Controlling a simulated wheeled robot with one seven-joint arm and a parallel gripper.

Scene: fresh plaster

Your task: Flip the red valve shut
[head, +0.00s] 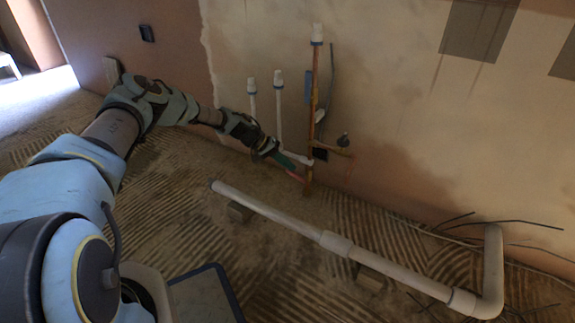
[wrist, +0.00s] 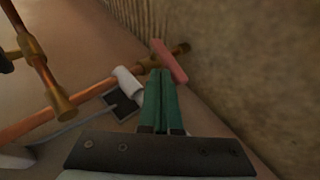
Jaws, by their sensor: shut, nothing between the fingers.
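The red valve handle (wrist: 169,62) is a short flat lever on a copper pipe (wrist: 75,98). In the wrist view it lies slanted just beyond the tips of my gripper (wrist: 161,74). The green fingers are together with nothing between them. The tips are at or very near the handle; I cannot tell whether they touch. A brass fitting (wrist: 172,56) sits behind the handle. In the head view my gripper (head: 287,160) reaches the low part of the upright copper pipe (head: 313,95), and the red handle (head: 297,177) shows small below the fingers.
A white pipe fitting (wrist: 128,82) sits close left of the fingers, with a dark square plate (wrist: 122,104) beside it. White capped pipes (head: 279,100) rise along the wall. A long white drain pipe (head: 280,217) lies on blocks across the ridged floor. Loose dark wires stick out at right.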

